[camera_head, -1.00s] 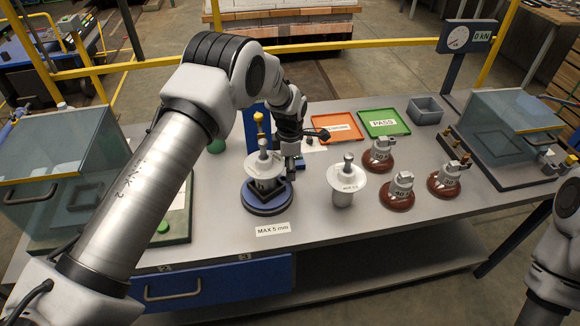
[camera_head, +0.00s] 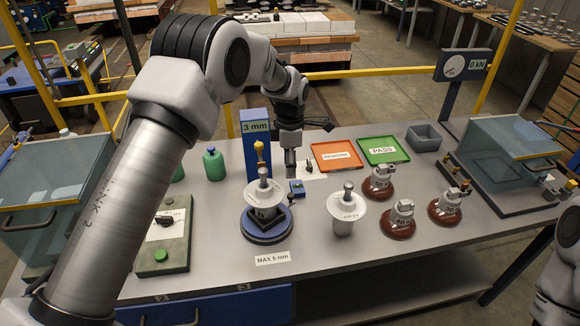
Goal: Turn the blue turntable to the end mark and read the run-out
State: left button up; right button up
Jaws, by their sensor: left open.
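The blue turntable (camera_head: 267,230) sits on the grey bench, left of the middle. A white disc-shaped insulator piece (camera_head: 264,192) with a grey metal top stands on it. Behind it a blue post (camera_head: 256,156) carries a readout that shows "3 mm". A yellow-tipped part (camera_head: 260,150) stands in front of the post, above the insulator. A small blue block (camera_head: 297,188) lies at the turntable's back right. My left gripper (camera_head: 290,172) is open and points down just behind this block, apart from the insulator; its finger gap is hard to see. My right gripper is out of view.
A second white insulator (camera_head: 344,209) stands close to the right, with several brown ones beyond. Orange (camera_head: 337,156) and green "PASS" (camera_head: 384,151) trays lie behind. A "MAX 5 mm" label (camera_head: 272,258) lies in front. A green box (camera_head: 164,240) sits left.

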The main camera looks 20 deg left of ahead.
pick_arm(q)
jog(key=b, duration=0.1)
send_over(290, 195)
notch_tip(290, 195, down, 4)
jog(key=shift+s+f, duration=0.1)
jog(key=shift+f, duration=0.2)
notch_tip(290, 195, down, 7)
jog(key=shift+r+p, duration=0.15)
jog(key=shift+p, duration=0.75)
jog(key=shift+w+f, duration=0.2)
jog(key=shift+f, duration=0.15)
jog(key=shift+s, duration=0.1)
grip_shut()
